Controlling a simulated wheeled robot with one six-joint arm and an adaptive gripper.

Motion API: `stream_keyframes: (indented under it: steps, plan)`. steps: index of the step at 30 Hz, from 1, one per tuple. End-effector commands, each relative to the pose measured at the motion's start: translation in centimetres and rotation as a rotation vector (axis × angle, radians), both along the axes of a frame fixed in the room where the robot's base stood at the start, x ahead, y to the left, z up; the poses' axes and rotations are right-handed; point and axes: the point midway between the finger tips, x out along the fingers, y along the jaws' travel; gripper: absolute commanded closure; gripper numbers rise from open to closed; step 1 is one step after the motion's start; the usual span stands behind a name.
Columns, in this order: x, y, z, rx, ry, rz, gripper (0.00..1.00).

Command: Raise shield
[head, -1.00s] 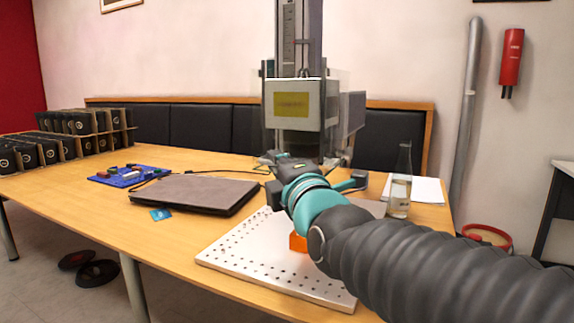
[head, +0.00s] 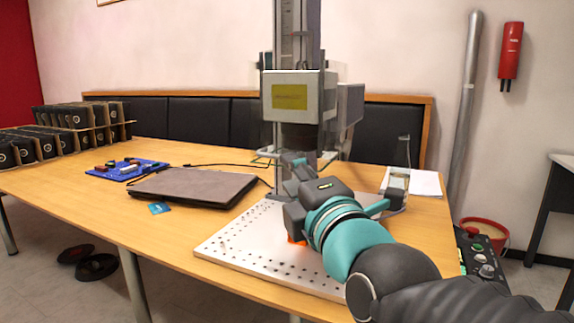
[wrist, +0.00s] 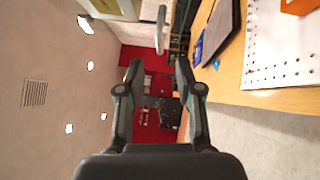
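The laser marker stands at the table's back, with a grey head box (head: 298,97) bearing a yellow label on a tall column (head: 297,30). Faint see-through panels seem to surround the head; I cannot make out the shield's edges or how high it sits. My gripper (head: 292,190) is in front of and below the head box, apart from it as far as I can tell. In the wrist view my gripper (wrist: 158,68) has its fingers apart with nothing between them. A grey rod-like piece (wrist: 160,30) shows beyond the fingertips; I cannot tell what it belongs to.
A perforated plate (head: 240,245) lies below my arm, with an orange block (head: 296,241) mostly hidden. A dark button panel (head: 482,257) shows at right.

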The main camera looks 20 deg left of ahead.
Motion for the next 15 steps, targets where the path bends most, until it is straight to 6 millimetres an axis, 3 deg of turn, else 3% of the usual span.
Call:
stream_keyframes:
  steps: [6, 15]
  plan:
    - [-1.9, -2.0, -0.3, 0.001, -0.001, 0.0, 0.65]
    - [-2.6, -2.7, -0.5, 0.0, 0.0, 0.0, 0.65]
